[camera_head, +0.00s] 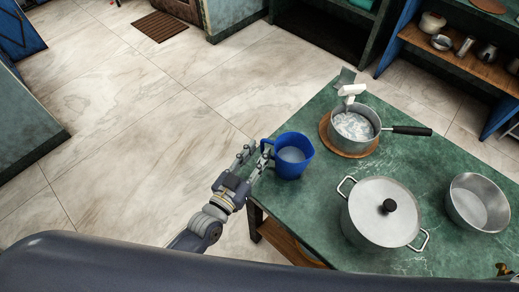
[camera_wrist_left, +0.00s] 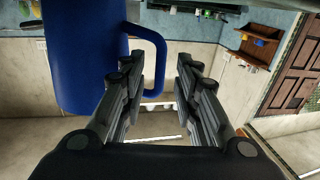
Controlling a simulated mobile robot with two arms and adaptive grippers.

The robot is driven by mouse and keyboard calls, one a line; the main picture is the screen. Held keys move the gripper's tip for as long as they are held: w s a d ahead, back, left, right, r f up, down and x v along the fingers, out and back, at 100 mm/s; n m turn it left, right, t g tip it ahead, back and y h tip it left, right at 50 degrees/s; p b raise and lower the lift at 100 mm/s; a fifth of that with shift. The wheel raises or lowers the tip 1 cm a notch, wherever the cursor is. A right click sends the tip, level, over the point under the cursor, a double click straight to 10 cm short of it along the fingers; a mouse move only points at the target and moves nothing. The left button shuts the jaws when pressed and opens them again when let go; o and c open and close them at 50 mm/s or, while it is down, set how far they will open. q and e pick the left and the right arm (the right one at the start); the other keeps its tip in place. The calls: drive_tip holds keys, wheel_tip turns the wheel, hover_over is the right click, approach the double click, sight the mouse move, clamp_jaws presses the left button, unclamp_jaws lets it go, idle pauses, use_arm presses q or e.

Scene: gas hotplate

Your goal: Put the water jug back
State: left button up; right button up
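The blue water jug (camera_head: 293,158) is upright at the left edge of the green table, with pale, clear-looking contents inside. Its handle points left, toward my left gripper (camera_head: 257,153). In the left wrist view the jug (camera_wrist_left: 85,55) fills the upper left, and its handle loop (camera_wrist_left: 160,62) reaches into the space between the fingers. My left gripper (camera_wrist_left: 154,75) is open there, with a visible gap between its fingers and the handle's outer bar on the right side. Whether the left finger touches the handle is unclear. My right gripper is not in view.
On the green table (camera_head: 310,205), a saucepan (camera_head: 368,135) with pale liquid sits on a round wooden board. A lidded pot (camera_head: 375,215) and an open steel pot (camera_head: 470,205) stand to the right. A shelf (camera_head: 455,58) with metalware is behind. The floor left is clear.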

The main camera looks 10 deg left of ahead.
use_arm(q)
drive_tip(key=b+v, duration=0.1)
drive_tip(key=v, duration=0.9)
drive_tip(key=shift+s, duration=0.1)
